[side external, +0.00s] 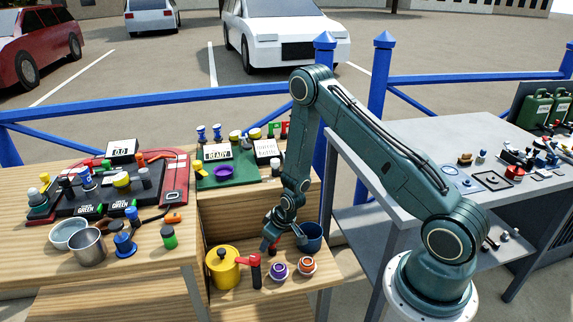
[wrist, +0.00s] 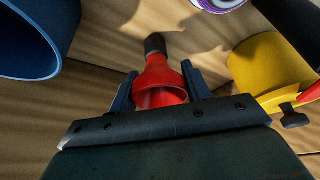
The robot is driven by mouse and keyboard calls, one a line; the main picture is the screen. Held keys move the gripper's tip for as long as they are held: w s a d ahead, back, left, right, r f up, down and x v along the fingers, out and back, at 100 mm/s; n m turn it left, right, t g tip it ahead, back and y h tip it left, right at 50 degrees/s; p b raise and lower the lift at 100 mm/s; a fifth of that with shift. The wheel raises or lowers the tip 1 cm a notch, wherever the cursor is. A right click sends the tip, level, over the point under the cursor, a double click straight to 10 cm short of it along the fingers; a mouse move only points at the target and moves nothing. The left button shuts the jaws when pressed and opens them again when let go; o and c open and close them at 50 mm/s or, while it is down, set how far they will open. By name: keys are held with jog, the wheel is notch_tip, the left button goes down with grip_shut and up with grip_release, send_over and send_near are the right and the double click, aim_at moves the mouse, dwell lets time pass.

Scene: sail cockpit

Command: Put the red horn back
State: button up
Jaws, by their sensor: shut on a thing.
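The red horn (wrist: 158,80) has a flared red bell and a black end. In the wrist view its bell is between the two fingers of my gripper (wrist: 160,90), which is shut on it, with the black end pointing away from the gripper. In the side view my gripper (side external: 270,244) reaches down over the lower wooden shelf (side external: 238,235), and only a small red part of the horn (side external: 274,246) shows beside the fingers. I cannot tell whether the horn touches the shelf.
A blue cup (side external: 311,240) stands close right of my gripper. A yellow canister (side external: 222,270) with a red-and-black item beside it is at the left. Purple (side external: 278,271) and orange (side external: 307,267) round items sit in front. A crowded green board (side external: 228,170) lies on the step above.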

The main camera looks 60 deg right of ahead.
jog(key=shift+f, duration=0.1)
jog(key=o, duration=1.1)
jog(key=shift+v, duration=6.1)
jog(key=shift+w, duration=0.1)
